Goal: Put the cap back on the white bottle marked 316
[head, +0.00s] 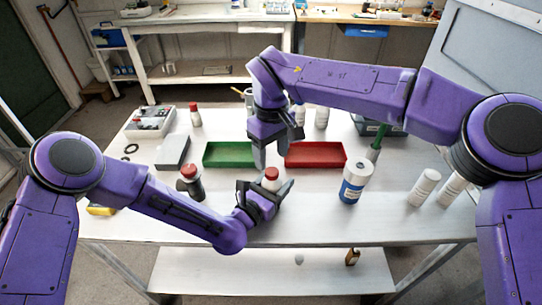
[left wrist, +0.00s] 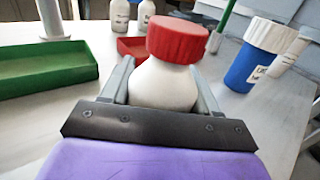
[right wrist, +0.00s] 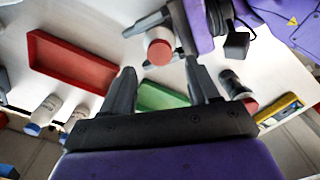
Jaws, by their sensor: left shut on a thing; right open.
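A white bottle with a red cap stands in my left gripper (head: 264,196). The red cap (left wrist: 178,40) sits on top of the white bottle (left wrist: 163,84); I cannot tell whether it is screwed down. My left fingers are shut on the bottle's body from both sides, below the cap. The cap also shows from above in the right wrist view (right wrist: 159,50). No number is readable on the bottle. My right gripper (right wrist: 162,84) is open and empty, pointing down behind the bottle and a little to its left in the head view, apart from the cap.
A green tray (head: 228,146) and a red tray (head: 315,146) lie behind the bottle. A dark bottle with a red cap (head: 190,185) stands to the left. A blue and white jar (head: 354,184) and white bottles (head: 424,187) stand to the right.

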